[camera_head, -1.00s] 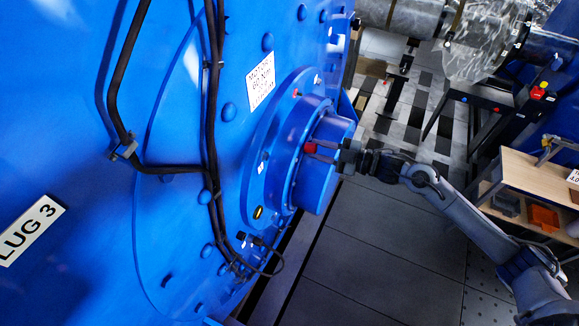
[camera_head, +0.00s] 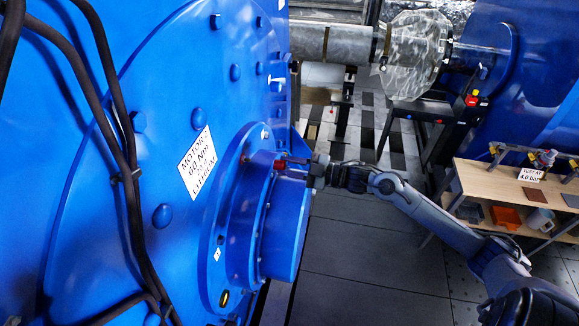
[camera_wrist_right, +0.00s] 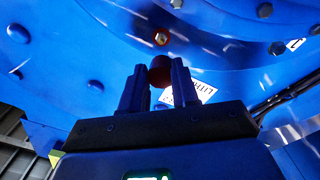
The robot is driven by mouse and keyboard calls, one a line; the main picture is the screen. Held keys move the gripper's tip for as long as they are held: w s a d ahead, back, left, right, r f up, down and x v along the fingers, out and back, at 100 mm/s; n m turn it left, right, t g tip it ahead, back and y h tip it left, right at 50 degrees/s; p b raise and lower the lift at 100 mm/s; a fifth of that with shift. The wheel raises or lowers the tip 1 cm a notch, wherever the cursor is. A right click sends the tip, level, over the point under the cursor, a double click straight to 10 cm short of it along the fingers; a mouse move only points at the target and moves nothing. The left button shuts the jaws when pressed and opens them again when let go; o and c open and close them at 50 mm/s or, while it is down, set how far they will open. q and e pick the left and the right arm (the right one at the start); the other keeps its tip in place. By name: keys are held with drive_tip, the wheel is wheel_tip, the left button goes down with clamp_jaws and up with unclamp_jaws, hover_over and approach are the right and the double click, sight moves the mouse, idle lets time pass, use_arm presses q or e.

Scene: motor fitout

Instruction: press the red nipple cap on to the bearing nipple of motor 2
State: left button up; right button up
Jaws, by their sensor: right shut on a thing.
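The red nipple cap (camera_head: 281,164) is held at the fingertips of my right gripper (camera_head: 298,163), by the upper part of the blue bearing housing (camera_head: 285,235) of the motor. In the right wrist view the cap (camera_wrist_right: 160,70) sits between the two dark fingers of the right gripper (camera_wrist_right: 159,85), which is shut on it. My left gripper is out of view.
A white motor label (camera_head: 197,163) is on the blue casing, with dark cables (camera_head: 128,175) to its left. A wooden workbench (camera_head: 490,185) with bins stands at the right. A clear cover (camera_head: 414,55) surrounds the shaft at the back. Open floor lies below my right arm.

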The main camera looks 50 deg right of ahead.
sight(279, 165)
drive_tip(key=shift+w+f, duration=0.1)
drive_tip(key=shift+w, duration=0.1)
drive_tip(key=shift+s, duration=0.1)
drive_tip(key=shift+f, duration=0.1)
drive_tip(key=shift+m+t+h, duration=0.3)
drive_tip(key=shift+t, duration=0.1)
drive_tip(key=shift+w+a+f, duration=0.1)
drive_tip(key=shift+w+a, duration=0.1)
drive_tip(key=shift+w, duration=0.1)
drive_tip(key=shift+b+x, duration=0.4)
drive_tip(key=shift+x, duration=0.65)
drive_tip(key=shift+b+x, duration=0.3)
drive_tip(key=shift+x, duration=0.8)
drive_tip(key=shift+w+a, duration=0.2)
